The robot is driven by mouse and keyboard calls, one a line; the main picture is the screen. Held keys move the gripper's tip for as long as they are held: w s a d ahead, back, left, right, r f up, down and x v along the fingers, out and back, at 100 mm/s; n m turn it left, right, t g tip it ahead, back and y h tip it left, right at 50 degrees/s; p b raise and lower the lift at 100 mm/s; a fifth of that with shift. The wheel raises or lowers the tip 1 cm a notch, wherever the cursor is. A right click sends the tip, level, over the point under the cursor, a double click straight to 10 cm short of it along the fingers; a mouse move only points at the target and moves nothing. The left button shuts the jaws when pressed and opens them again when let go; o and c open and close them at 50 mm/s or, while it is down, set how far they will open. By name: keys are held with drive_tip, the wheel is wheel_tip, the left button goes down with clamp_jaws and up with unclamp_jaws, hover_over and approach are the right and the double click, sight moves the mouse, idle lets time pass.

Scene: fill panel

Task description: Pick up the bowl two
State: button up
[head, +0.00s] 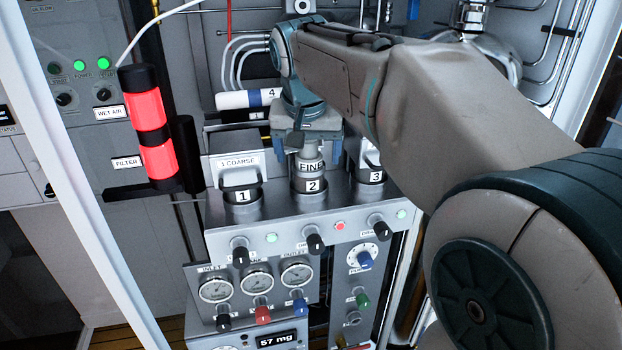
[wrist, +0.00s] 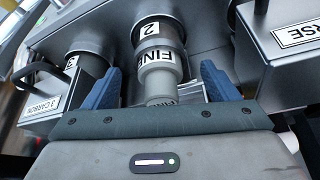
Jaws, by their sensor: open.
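Bowl two is a grey cylinder (head: 311,167) with a FINE label, standing upright in the middle socket marked 2 (head: 310,187) on the panel ledge. It also shows in the wrist view (wrist: 158,70), where its narrower top end points toward my gripper's palm. My gripper (head: 307,138) is above the bowl in the head view, and its fingertips are hard to make out there. In the wrist view my gripper (wrist: 162,86) is open, with one blue finger on each side of the bowl's top. A gap shows beside each finger, and the jaws hold nothing.
Socket 1 (head: 243,206) with the 1 COARSE box (head: 238,163) is to the left, and socket 3 (head: 371,184) is to the right. The 3 CARBON box (wrist: 42,95) is close in the wrist view. Knobs and gauges (head: 257,280) fill the panel below.

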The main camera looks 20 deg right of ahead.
sight(309, 177)
drive_tip(key=shift+x, duration=1.9)
drive_tip(key=c, duration=1.1)
